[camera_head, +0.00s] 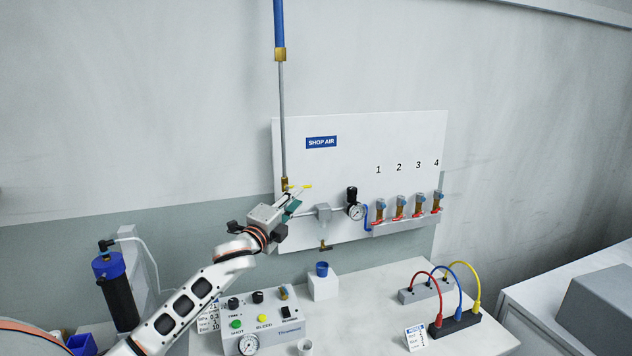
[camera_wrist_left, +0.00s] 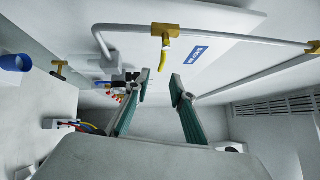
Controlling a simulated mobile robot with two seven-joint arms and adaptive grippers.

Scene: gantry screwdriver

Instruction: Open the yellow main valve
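The yellow main valve handle (camera_head: 304,187) sticks out to the right from the brass valve body (camera_head: 285,184) at the foot of the vertical pipe. My left gripper (camera_head: 296,202) is just below and in front of it in the head view. In the left wrist view the yellow handle (camera_wrist_left: 164,54) hangs from its brass body (camera_wrist_left: 165,30), beyond the tips of my left gripper (camera_wrist_left: 159,85). The two green fingers are spread apart with nothing between them. The handle lines up with the gap, with no visible contact. My right gripper is in neither view.
The white SHOP AIR panel (camera_head: 355,150) carries a pressure gauge (camera_head: 355,211) and several red-handled valves in a row at the right. Below, the table holds a control box (camera_head: 262,330), a white block with a blue cup (camera_head: 322,269), and a cable block (camera_head: 455,324).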

